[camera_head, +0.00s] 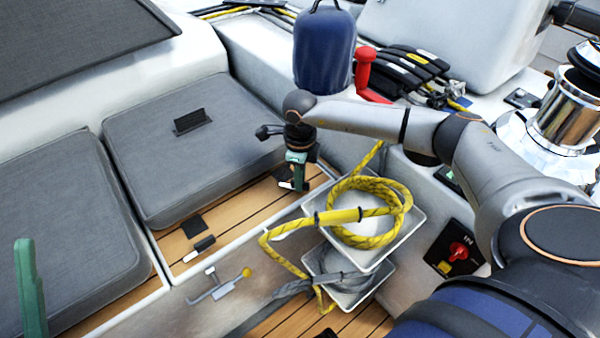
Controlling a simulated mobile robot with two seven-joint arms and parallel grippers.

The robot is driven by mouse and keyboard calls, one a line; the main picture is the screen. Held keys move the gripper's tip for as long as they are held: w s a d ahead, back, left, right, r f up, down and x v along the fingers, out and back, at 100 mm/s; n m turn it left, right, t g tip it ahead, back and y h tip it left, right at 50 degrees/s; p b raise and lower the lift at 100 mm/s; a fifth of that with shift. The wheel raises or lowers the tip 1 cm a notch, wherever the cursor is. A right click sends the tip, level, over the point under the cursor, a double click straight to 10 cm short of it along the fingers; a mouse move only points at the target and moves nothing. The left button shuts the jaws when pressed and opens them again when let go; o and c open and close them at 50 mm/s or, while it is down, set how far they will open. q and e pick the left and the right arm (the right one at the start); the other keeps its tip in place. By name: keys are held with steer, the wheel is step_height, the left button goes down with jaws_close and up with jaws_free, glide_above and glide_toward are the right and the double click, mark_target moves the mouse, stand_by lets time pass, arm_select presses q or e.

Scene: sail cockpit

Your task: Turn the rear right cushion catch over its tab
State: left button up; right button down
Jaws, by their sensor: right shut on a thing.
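A similar black and white catch (203,244) lies on the teak near the cushion's front left corner, beside a black tab (194,226). One green finger of my left gripper (29,290) shows at the left edge; its opening cannot be seen.
A blue-covered winch (323,50) and a red handle (365,70) stand just behind my right gripper. White trays with yellow rope (415,232) are to its right. A metal latch (222,287) is on the locker front. A second cushion (60,235) lies left.

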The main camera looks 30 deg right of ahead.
steer(key=m+p, duration=0.2)
steer(key=m, duration=0.1)
steer(key=shift+r+m, duration=0.15)
steer(key=shift+m, duration=0.15)
steer(key=m+p, duration=0.1)
steer(key=m, duration=0.2)
steer(key=shift+p, duration=0.4)
arm_select(q)
steer(key=w+f+n+g+y, duration=0.2)
steer(key=f+n+y, duration=0.1)
steer(key=f, duration=0.5)
steer(key=w+a+f+n+g+y, duration=0.1)
steer(key=w+f+n+g+y, duration=0.1)
steer(key=f, duration=0.5)
steer(key=w+a+f+n+g+y, duration=0.1)
steer(key=w+f+n+g+y, duration=0.1)
steer(key=f+y, duration=0.4)
steer(key=shift+w+f+n+g, duration=0.15)
steer(key=shift+f+n+g, duration=0.45)
steer(key=shift+f+n, duration=0.5)
arm_select(e)
steer(key=shift+m, duration=0.4)
arm_select(q)
steer(key=shift+f, duration=0.2)
arm_select(e)
steer(key=c, duration=0.9)
jaws_free()
